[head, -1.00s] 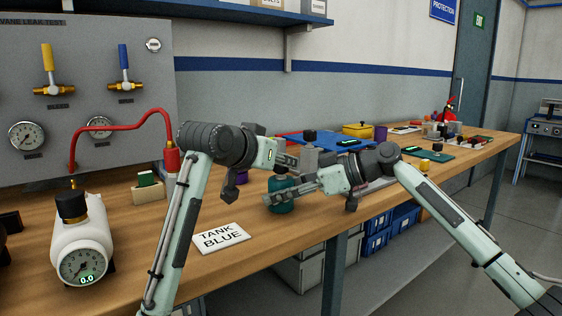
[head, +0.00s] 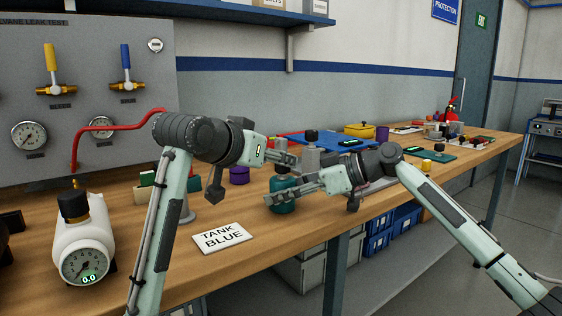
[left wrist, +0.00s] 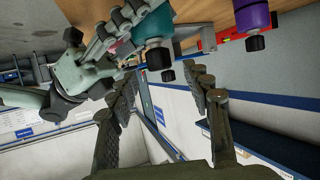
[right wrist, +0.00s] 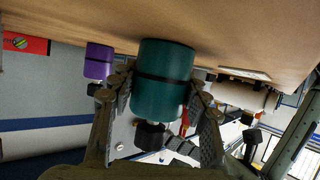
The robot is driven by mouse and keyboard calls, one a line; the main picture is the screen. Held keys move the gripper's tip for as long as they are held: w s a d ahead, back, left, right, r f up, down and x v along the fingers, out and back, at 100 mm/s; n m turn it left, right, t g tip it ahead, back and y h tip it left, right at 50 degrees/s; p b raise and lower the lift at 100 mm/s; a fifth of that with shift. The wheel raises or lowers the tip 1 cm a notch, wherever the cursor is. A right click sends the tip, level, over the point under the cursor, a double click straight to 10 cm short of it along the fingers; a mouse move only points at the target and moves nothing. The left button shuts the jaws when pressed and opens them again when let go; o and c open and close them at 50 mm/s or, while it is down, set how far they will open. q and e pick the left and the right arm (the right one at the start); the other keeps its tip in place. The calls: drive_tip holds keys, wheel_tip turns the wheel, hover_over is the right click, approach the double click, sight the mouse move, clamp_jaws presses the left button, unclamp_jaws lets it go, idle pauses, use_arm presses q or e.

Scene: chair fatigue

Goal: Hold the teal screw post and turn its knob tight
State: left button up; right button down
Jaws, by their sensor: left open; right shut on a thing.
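The teal screw post (head: 284,208) stands on the wooden bench; its black knob (head: 282,169) is on top. My right gripper (head: 275,196) is shut around the post's body; in the right wrist view the fingers sit on both sides of the teal post (right wrist: 163,85), with the black knob (right wrist: 149,137) beyond them. My left gripper (head: 285,158) is open just above the knob. In the left wrist view its fingers (left wrist: 163,85) are spread, and the teal post's knob (left wrist: 158,58) shows near the gap between them. Contact with the knob cannot be told.
A purple post (head: 238,175) stands behind, left of the teal post. A white gauge tank (head: 80,240) stands at the left. A grey post (head: 311,158) and blue tray (head: 335,142) are close behind the grippers.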

use_arm(q)
drive_tip(key=v, duration=0.7)
drive_tip(key=shift+s+a, duration=0.15)
drive_tip(key=shift+s, duration=0.15)
